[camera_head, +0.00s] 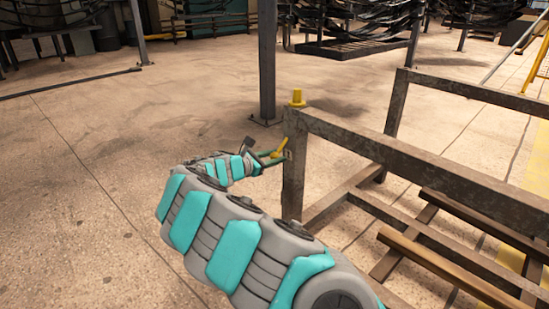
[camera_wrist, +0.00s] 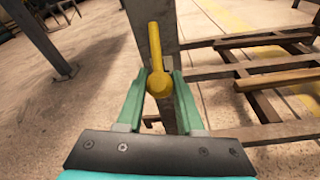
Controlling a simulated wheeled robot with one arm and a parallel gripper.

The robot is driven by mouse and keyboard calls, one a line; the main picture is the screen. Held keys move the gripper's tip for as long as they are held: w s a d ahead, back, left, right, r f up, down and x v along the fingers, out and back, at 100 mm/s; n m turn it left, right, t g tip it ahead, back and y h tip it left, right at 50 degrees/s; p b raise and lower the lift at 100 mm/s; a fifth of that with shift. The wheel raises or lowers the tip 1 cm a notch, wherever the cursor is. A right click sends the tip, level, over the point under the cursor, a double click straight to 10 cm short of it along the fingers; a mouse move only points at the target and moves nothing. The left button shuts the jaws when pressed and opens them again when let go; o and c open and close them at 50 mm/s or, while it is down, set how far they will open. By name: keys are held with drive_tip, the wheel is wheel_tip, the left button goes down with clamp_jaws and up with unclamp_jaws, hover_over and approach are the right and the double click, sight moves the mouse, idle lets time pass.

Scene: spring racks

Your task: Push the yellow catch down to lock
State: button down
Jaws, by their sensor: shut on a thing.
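The yellow catch (camera_head: 281,147) is on the near corner post of a grey metal rack (camera_head: 293,185). In the head view it slants up to the right. In the wrist view the catch (camera_wrist: 155,45) shows as a bar pointing up in the picture from a round yellow end (camera_wrist: 158,84). My gripper (camera_wrist: 160,75) has its green fingers on both sides of that round end, shut on it. In the head view my gripper (camera_head: 270,158) is left of the post, and my arm reaches to it from below. The catch's mounting is partly hidden.
A yellow peg (camera_head: 297,97) stands on top of the corner post. The rack's rails (camera_head: 440,172) and wooden slats (camera_head: 450,262) fill the right side. A dark upright post (camera_head: 267,65) stands behind. The floor at left is clear.

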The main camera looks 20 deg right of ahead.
drive_tip(key=c, duration=0.5)
unclamp_jaws()
drive_tip(key=shift+c, duration=0.2)
drive_tip(key=v, duration=0.7)
drive_tip(key=shift+a+p, duration=0.3)
drive_tip(key=shift+a, duration=0.05)
drive_tip(key=shift+s, duration=0.15)
drive_tip(key=shift+r, duration=0.15)
